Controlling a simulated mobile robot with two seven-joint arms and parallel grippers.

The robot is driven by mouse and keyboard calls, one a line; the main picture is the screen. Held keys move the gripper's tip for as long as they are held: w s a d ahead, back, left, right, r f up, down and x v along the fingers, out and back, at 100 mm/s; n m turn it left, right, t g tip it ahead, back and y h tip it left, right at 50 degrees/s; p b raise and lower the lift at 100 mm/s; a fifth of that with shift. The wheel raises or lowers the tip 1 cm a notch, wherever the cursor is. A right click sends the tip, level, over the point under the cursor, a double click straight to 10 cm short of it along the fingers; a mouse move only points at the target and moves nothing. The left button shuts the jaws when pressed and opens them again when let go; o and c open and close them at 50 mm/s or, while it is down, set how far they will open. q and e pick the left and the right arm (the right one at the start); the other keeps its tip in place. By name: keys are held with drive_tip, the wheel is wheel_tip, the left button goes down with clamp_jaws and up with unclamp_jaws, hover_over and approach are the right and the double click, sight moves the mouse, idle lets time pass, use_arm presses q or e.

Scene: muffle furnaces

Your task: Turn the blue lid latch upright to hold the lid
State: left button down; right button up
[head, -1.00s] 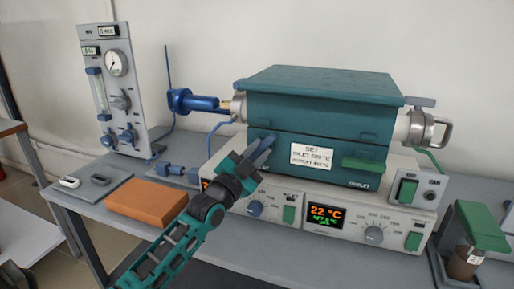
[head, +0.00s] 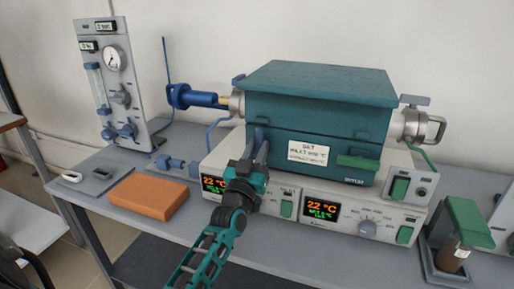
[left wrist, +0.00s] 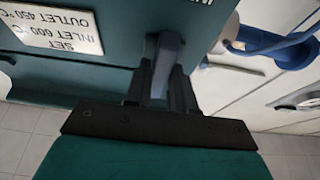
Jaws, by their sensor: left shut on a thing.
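The teal tube furnace (head: 310,118) stands on its grey control base with its lid (head: 318,82) down. The blue lid latch (left wrist: 169,48) is on the furnace's front face, at the left side in the head view. My left gripper (head: 255,152) is in front of that face, with its fingers pointing up and shut on the latch. In the left wrist view my two dark fingers (left wrist: 160,82) lie on either side of the latch. The latch looks close to upright in the head view, where the fingers partly hide it. My right gripper is not in view.
Green handle (head: 358,162) juts from the furnace's front right. Blue tube fitting (head: 192,98) is on the left, metal end fitting (head: 415,126) on the right. An orange block (head: 148,196) lies on the bench. A gas panel (head: 118,85) stands at the back left.

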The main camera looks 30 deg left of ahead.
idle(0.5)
use_arm(q)
drive_tip(key=c, duration=1)
unclamp_jaws()
drive_tip(key=shift+c, duration=0.2)
drive_tip(key=v, duration=1.3)
drive_tip(key=shift+w+d, duration=0.1)
drive_tip(key=s+d+f+m+g+h+p, duration=0.1)
drive_tip(key=s+d+f+m+g+h, duration=0.1)
drive_tip(key=s+d+f+g, duration=0.3)
drive_tip(key=s+d+f+m+g+h+p, duration=0.2)
drive_tip(key=s+d+f+g+h, duration=0.3)
drive_tip(key=f, duration=0.8)
drive_tip(key=s+d+m+g, duration=0.1)
drive_tip(key=s+d, duration=0.2)
drive_tip(key=s, duration=0.1)
drive_tip(key=shift+d+f, duration=0.4)
